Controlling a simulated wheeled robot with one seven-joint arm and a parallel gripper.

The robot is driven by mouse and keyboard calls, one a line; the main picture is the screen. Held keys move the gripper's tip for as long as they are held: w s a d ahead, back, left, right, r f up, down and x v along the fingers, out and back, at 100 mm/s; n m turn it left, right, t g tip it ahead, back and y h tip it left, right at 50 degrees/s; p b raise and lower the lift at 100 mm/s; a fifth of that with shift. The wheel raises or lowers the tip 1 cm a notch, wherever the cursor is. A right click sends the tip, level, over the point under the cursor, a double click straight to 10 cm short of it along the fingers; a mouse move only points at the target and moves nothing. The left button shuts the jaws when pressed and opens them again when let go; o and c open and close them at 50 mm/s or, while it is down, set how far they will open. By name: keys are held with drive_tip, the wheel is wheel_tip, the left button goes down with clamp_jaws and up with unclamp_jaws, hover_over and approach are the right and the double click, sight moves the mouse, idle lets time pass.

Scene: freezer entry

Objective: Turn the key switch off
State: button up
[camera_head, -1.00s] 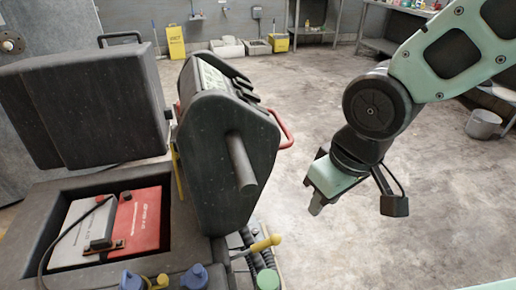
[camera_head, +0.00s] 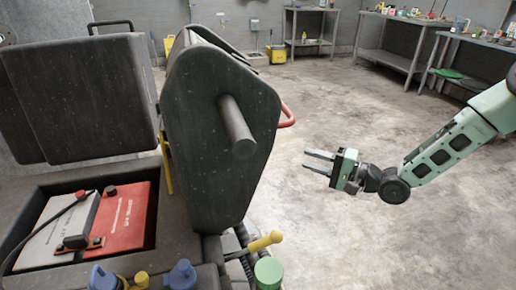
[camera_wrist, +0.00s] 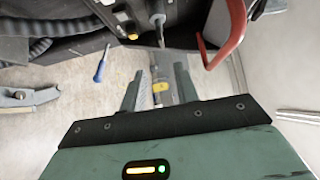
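I cannot clearly make out the key switch in either view. In the wrist view a dark control panel (camera_wrist: 100,18) of the machine is at the top, with a small orange-yellow knob (camera_wrist: 133,36) and a grey stalk (camera_wrist: 157,20) on it; I cannot tell whether either belongs to the switch. In the head view the machine's dark upright console (camera_head: 215,150) shows its side, and its panel face is mostly hidden. My gripper (camera_head: 305,160) is to the right of the console, apart from it, with two fingers spread and pointing left. Its fingers (camera_wrist: 158,85) also show empty in the wrist view.
A red handle (camera_head: 288,116) sticks out of the console's right side, and it shows near the fingers in the wrist view (camera_wrist: 235,30). An open battery bay with a red battery (camera_head: 125,220) is at left. Open floor (camera_head: 350,230) lies around my gripper; tables stand behind.

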drive_tip(key=x, duration=1.7)
drive_tip(key=shift+w+a+b, duration=0.1)
drive_tip(key=shift+a+b, duration=0.05)
drive_tip(key=shift+b, duration=0.2)
clamp_jaws()
